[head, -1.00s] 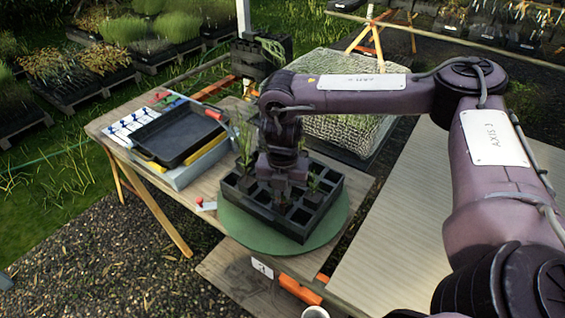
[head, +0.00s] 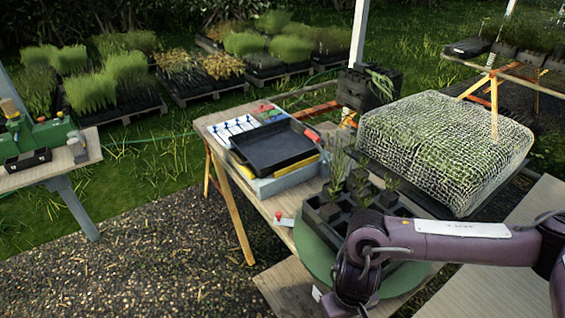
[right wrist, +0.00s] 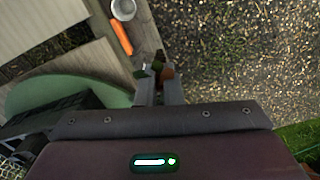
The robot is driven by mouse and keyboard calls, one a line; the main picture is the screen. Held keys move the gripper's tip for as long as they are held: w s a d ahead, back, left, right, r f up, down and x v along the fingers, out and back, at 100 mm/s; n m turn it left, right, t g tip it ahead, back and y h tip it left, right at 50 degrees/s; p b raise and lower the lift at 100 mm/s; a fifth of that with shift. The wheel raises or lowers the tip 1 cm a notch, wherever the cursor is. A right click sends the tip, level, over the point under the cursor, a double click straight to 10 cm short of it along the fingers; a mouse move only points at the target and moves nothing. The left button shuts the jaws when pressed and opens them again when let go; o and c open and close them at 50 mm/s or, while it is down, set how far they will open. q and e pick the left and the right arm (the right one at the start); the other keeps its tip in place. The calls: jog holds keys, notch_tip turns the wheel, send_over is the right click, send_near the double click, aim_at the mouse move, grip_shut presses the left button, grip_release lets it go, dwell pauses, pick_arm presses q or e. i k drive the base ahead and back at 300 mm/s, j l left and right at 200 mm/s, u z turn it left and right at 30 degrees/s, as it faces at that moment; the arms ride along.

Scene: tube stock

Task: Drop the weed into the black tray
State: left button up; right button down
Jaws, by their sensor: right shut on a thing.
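The black tray (head: 262,166) is a shallow empty pan on a grey box on the wooden bench, left of the cell tray. My right arm reaches over the bench's front right, its wrist pointing down at the bottom edge of the head view, where the fingers are hard to see. In the right wrist view my right gripper (right wrist: 158,84) is shut on a small green and brown thing, seemingly the weed (right wrist: 166,73). It is over the gravel side of the bench, clear of the black tray. My left gripper is out of view.
A dark cell tray (head: 325,212) with several seedlings stands on a green round turntable (head: 309,255), partly hidden by my arm. A netted crate (head: 445,140) stands behind. An orange-handled thing (right wrist: 121,38) and a cup (right wrist: 123,9) show in the wrist view.

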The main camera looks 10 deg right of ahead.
aim_at(281, 149)
jog(key=i+j+z, duration=0.1)
jog(key=z, duration=0.4)
jog(key=i+j+z, duration=0.15)
jog(key=z, duration=0.35)
jog(key=i+j+z, duration=0.15)
jog(key=j, duration=0.25)
jog(key=i+j+z, duration=0.2)
jog(key=j, duration=0.25)
jog(key=i+j+z, duration=0.15)
jog(key=j, duration=0.3)
jog(key=j+z, duration=0.2)
jog(key=j, duration=0.25)
jog(key=i+j+z, duration=0.15)
jog(key=j, duration=0.9)
jog(key=i+j, duration=0.15)
jog(key=j, duration=1)
jog(key=i, duration=0.05)
